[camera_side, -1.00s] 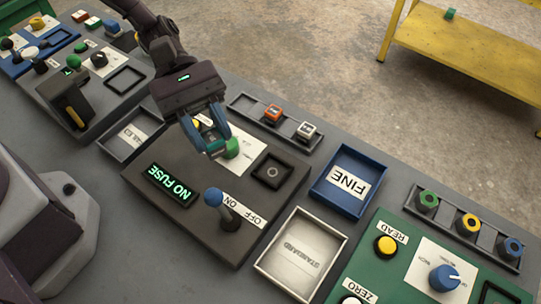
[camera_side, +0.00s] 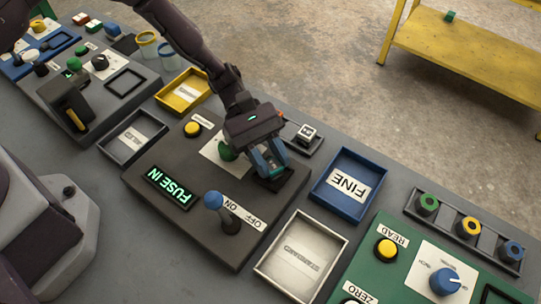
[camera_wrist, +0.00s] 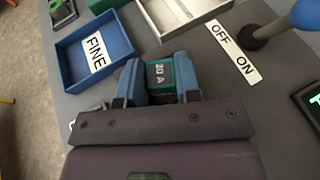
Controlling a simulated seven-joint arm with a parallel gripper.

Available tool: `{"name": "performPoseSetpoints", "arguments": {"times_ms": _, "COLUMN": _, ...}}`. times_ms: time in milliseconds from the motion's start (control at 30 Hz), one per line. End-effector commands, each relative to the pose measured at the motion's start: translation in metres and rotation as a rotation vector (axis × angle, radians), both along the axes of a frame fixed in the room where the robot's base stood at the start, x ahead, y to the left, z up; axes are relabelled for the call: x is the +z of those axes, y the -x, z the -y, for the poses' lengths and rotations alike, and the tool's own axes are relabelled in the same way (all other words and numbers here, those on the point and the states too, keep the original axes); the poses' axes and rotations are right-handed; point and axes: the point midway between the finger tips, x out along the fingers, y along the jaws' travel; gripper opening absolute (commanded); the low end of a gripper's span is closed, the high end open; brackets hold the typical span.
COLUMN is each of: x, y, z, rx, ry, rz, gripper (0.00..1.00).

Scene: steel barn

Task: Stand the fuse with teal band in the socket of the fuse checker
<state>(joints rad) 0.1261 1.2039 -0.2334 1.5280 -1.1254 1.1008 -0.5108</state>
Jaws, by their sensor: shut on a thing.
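My gripper (camera_side: 268,163) is over the socket on the right part of the dark fuse checker (camera_side: 150,217). It is shut on the fuse with teal band (camera_wrist: 160,73), which reads "20 A" on top in the wrist view. The fuse stands upright between the blue fingers, low at the socket; the fingers hide most of the socket and the fuse's lower end. The checker's display (camera_side: 171,188) glows green with "FUSE IN". A blue-knobbed lever (camera_side: 214,200) stands beside the "OFF" and "ON" label.
A blue "FINE" tray (camera_side: 348,182) and a pale metal tray (camera_side: 300,257) lie right of the checker. A yellow tray (camera_side: 184,91) and a dark tray (camera_side: 133,134) lie left.

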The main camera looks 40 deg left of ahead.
Motion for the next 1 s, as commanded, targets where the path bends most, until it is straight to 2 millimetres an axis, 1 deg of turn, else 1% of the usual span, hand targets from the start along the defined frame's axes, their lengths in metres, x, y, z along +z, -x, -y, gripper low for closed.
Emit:
{"name": "performPoseSetpoints", "arguments": {"times_ms": 267, "x": -0.003, "y": 0.0, "z": 0.0, "rx": 0.0, "ry": 0.0, "rz": 0.0, "gripper": 0.09}}
{"name": "performPoseSetpoints", "arguments": {"times_ms": 300, "x": -0.003, "y": 0.0, "z": 0.0, "rx": 0.0, "ry": 0.0, "rz": 0.001, "gripper": 0.4}}
{"name": "performPoseSetpoints", "arguments": {"times_ms": 367, "x": -0.003, "y": 0.0, "z": 0.0, "rx": 0.0, "ry": 0.0, "rz": 0.001, "gripper": 0.54}}
{"name": "performPoseSetpoints", "arguments": {"times_ms": 400, "x": -0.002, "y": 0.0, "z": 0.0, "rx": 0.0, "ry": 0.0, "rz": 0.001, "gripper": 0.56}}
{"name": "performPoseSetpoints", "arguments": {"times_ms": 633, "x": -0.002, "y": 0.0, "z": 0.0, "rx": 0.0, "ry": 0.0, "rz": 0.001, "gripper": 0.56}}
{"name": "performPoseSetpoints", "arguments": {"times_ms": 733, "x": 0.002, "y": -0.001, "z": -0.001, "rx": 0.001, "ry": 0.0, "rz": 0.002, "gripper": 0.56}}
{"name": "performPoseSetpoints", "arguments": {"times_ms": 867, "x": 0.008, "y": -0.008, "z": -0.018, "rx": 0.004, "ry": 0.0, "rz": 0.003, "gripper": 0.56}}
{"name": "performPoseSetpoints", "arguments": {"times_ms": 1000, "x": 0.02, "y": -0.019, "z": -0.044, "rx": 0.004, "ry": 0.0, "rz": 0.003, "gripper": 0.56}}
